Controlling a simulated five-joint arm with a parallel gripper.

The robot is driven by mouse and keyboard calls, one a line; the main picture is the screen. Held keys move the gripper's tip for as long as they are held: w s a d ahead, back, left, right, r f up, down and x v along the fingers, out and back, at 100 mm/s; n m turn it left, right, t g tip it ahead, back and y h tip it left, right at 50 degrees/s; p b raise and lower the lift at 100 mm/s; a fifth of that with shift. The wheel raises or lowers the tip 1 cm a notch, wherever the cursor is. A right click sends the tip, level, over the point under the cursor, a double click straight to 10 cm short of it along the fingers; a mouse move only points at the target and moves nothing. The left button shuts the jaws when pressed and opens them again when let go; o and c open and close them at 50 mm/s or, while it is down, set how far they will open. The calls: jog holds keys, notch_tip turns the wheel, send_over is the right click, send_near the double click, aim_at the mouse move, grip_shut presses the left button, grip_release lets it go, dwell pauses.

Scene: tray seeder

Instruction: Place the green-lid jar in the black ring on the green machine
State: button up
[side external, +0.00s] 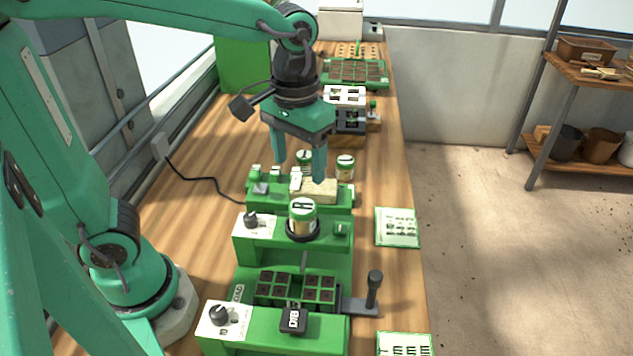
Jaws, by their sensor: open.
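A pale jar with a green lid and a white mark on top (302,214) stands upright in the black ring (303,238) on the green machine (268,257). My gripper (298,171) is open, fingers pointing down, above and behind this jar in the picture. Its fingers hang over a green rack (326,202) with a light wooden block. The fingers appear empty and apart from the jar in the ring. Two similar jars stand farther back, one right of the gripper (345,167) and one partly hidden between the fingers (304,157).
The machine's front holds a dark-celled seed tray (296,289), a black knob (219,314) and a lever (374,288). Printed cards (397,228) lie along the right table edge. A green tray (355,72) and a white-and-grey device stand farther back.

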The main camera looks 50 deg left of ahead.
jog(key=s+a+m+t, duration=0.2)
jog(key=s+a+t, duration=0.3)
jog(key=s+a, duration=0.2)
jog(key=shift+a+r, duration=0.2)
jog(key=shift+a, duration=0.45)
dwell(1.0)
